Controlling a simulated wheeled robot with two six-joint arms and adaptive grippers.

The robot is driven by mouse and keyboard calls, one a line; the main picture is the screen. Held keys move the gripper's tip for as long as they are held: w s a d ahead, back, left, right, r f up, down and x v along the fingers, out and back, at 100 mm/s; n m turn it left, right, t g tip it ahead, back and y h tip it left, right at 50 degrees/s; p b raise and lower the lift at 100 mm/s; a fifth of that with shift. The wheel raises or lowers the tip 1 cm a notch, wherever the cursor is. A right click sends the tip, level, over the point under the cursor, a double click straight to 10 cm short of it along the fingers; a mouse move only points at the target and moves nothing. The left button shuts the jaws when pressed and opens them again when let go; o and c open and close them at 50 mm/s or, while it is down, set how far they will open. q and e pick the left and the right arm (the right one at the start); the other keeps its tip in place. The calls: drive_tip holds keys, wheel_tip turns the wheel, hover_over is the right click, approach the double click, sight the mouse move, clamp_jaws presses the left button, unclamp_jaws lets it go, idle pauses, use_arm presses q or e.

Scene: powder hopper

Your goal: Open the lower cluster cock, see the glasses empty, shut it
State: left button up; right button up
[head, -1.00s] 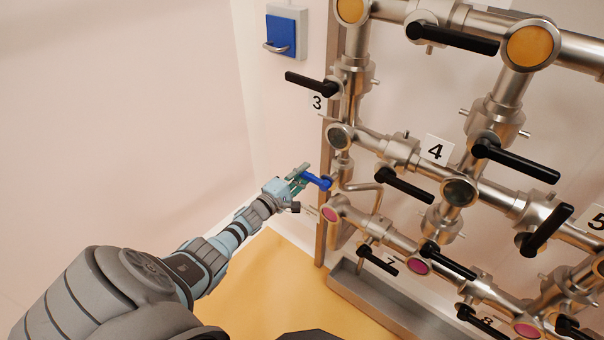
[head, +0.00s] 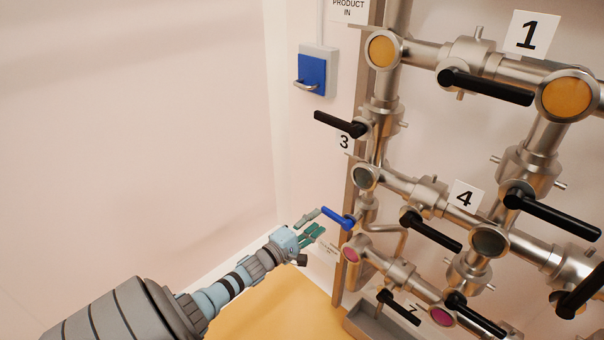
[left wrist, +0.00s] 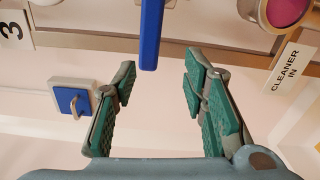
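The blue lever (head: 338,217) sits at the left end of the pipework, on a small fitting between a dark sight glass (head: 366,177) and a magenta one (head: 351,254). It points left and slightly up in the head view. My left gripper (head: 318,223) is open and empty beside the lever's free end. In the left wrist view the blue lever (left wrist: 151,35) hangs in from the top, its end lined up with the gap between the spread green-padded fingers (left wrist: 160,75); neither finger touches it. More glasses are yellow (head: 383,51) and dark (head: 489,242). My right gripper is out of view.
Black levers, such as those by label 3 (head: 340,124) and label 4 (head: 432,231), stick out from the pipes. A blue wall box (head: 312,73) with a metal handle hangs upper left. A metal trough (head: 365,325) lies below. The wall to the left is clear.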

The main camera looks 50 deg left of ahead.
use_arm(q)
drive_tip(key=s, duration=0.7)
drive_tip(key=shift+d, duration=0.1)
